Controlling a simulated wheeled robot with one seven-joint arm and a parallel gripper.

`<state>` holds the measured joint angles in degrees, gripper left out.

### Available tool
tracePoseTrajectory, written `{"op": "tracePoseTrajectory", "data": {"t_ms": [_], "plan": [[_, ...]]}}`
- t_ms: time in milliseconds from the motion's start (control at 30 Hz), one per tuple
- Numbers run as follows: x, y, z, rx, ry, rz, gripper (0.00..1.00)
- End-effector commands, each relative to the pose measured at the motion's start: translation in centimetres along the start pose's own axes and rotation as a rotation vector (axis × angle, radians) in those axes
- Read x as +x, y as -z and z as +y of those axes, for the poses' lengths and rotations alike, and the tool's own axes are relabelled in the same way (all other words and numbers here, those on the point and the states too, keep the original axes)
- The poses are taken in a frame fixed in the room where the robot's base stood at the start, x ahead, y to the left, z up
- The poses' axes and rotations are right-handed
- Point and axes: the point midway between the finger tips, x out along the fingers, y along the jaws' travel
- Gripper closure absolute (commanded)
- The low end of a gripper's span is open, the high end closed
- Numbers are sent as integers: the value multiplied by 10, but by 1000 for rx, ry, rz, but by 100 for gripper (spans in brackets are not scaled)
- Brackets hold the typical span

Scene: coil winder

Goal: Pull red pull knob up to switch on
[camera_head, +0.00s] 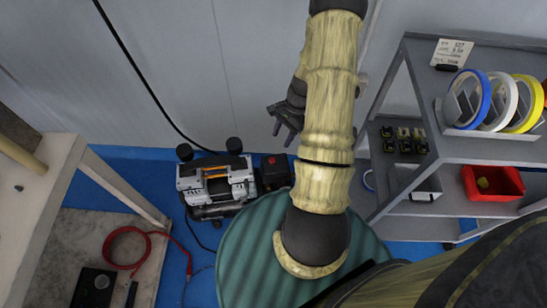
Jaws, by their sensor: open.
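A small red knob (271,161) shows on top of a black box (275,174), at the right end of a silver and black compressor (215,182) on the blue floor. My gripper (284,134) is open and empty. In the picture it lies just above the knob, with its fingers pointing down. It looks apart from the knob; its height over it is hard to judge. My arm covers the area right of the gripper.
A grey shelf rack (405,140) with tape rolls and a red bin (492,183) stands at right. A pale workbench (45,180) stands at left. A green ribbed round surface (240,252) lies in front of the compressor. A wall closes the back.

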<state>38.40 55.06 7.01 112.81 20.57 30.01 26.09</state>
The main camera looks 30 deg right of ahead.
Motion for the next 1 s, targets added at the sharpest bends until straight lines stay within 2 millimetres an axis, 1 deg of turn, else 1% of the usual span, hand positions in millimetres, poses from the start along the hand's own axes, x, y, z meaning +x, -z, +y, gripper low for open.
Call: {"op": "tracePoseTrajectory", "data": {"t_ms": [33,100,400,533,600,700,967,1000], "plan": [[12,0,1,0,-3,-4,57],[24,0,1,0,-2,-3,57],[77,0,1,0,-2,-2,57],[96,0,0,-1,-1,-1,57],[103,0,0,-1,-1,-1,57],[108,0,0,-1,0,0,57],[108,0,0,-1,0,1,57],[108,0,0,-1,0,1,61]]}}
